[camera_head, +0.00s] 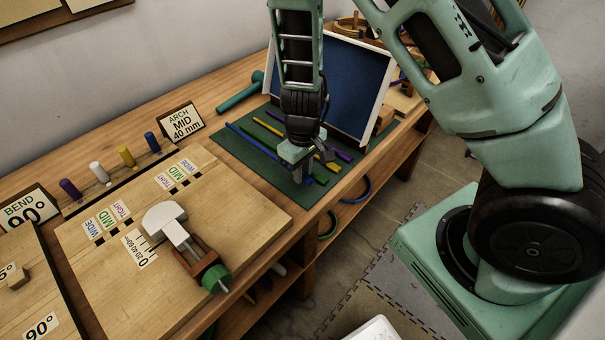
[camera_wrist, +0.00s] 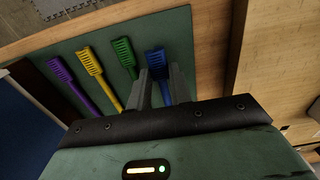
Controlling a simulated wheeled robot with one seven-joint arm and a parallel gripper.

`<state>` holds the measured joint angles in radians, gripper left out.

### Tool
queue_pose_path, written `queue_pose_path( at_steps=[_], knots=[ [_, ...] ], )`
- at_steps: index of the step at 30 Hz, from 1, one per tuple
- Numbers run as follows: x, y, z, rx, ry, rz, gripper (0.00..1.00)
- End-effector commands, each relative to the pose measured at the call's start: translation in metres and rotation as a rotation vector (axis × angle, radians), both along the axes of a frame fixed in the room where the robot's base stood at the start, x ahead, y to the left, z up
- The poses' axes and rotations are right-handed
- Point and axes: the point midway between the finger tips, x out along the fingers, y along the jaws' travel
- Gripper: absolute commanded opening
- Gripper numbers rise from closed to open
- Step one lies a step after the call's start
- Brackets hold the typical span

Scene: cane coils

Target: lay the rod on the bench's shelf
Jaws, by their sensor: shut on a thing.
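Several coloured rods lie on a green mat (camera_head: 228,147) on the bench. The blue rod (camera_head: 246,138) is nearest the mat's left side, and its ridged end shows in the wrist view (camera_wrist: 155,60). My gripper (camera_head: 302,177) points down at the blue rod's near end; in the wrist view its fingers (camera_wrist: 157,88) are closed around this rod. The rod seems to be at mat level; I cannot tell whether it is lifted. Green (camera_wrist: 124,54), yellow (camera_wrist: 89,62) and purple (camera_wrist: 60,70) rods lie beside it. The bench's shelf (camera_head: 240,318) is below the top, mostly hidden.
A framed blue panel (camera_head: 345,78) leans behind the mat. A teal hammer-shaped tool (camera_head: 240,93) lies to its left. A wooden board with a clamp jig (camera_head: 185,240) fills the bench's front. Green (camera_head: 328,225) and blue (camera_head: 358,190) coils hang by the bench edge.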

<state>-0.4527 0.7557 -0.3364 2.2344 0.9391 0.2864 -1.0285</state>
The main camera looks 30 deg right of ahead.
Motion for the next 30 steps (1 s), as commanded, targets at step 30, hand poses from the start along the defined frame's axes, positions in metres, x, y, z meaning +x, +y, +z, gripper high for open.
queue_pose_path(
  at_steps=[30],
  knots=[
    [0.0, 0.0, -0.019, -0.001, 0.0, 0.0, 0.3]
  ],
)
